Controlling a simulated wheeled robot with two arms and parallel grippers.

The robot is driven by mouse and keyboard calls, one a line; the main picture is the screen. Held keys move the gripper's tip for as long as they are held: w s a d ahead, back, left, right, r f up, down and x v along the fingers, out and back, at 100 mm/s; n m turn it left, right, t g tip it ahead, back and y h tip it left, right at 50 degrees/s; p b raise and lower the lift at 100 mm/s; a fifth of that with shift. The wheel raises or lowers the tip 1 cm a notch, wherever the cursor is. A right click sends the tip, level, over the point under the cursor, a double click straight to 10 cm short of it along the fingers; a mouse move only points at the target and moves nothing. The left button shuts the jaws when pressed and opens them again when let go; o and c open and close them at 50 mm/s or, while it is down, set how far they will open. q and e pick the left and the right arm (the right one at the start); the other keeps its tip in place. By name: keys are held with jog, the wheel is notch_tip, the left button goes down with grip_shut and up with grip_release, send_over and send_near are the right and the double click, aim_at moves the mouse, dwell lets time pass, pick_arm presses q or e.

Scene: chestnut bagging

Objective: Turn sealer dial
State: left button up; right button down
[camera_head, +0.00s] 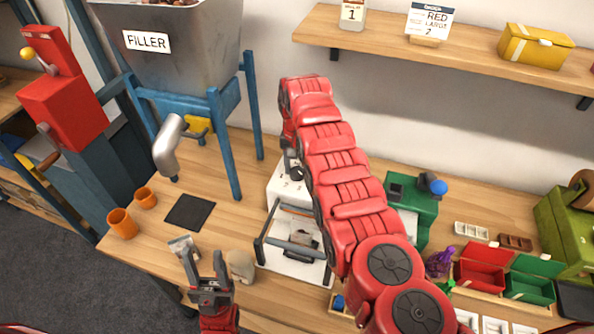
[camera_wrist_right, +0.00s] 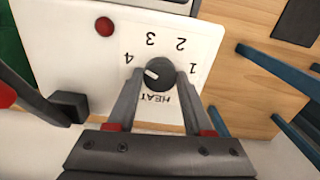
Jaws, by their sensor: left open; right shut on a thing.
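The white sealer (camera_head: 277,187) stands on the bench in the head view, partly hidden behind my right arm. In the right wrist view its panel (camera_wrist_right: 195,40) carries a dark round dial (camera_wrist_right: 160,75) marked HEAT and numbered 1 to 4. The dial's white mark points left in the picture, roughly toward the 4. My right gripper (camera_wrist_right: 159,80) is shut on the dial, one finger at each side. In the head view the dial is hidden by the arm. My left gripper (camera_head: 207,272) is open and empty, above the bench's front left part.
Orange cups (camera_head: 122,223) and a dark mat (camera_head: 189,212) lie left. The filler (camera_head: 180,60) stands behind; a green machine (camera_head: 422,207) and red box (camera_head: 481,270) are right.

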jog(key=m+b, duration=0.2)
jog(key=b, duration=0.1)
jog(key=shift+f+m, duration=0.25)
jog(key=shift+m, duration=0.15)
jog(key=shift+m+b, duration=0.8)
jog(key=shift+r+m+b, duration=0.15)
jog(key=shift+m+b, duration=0.2)
jog(key=shift+m, duration=0.35)
jog(key=shift+r+m, duration=0.1)
jog(key=shift+m, duration=0.8)
jog(key=shift+c, duration=1.5)
grip_release()
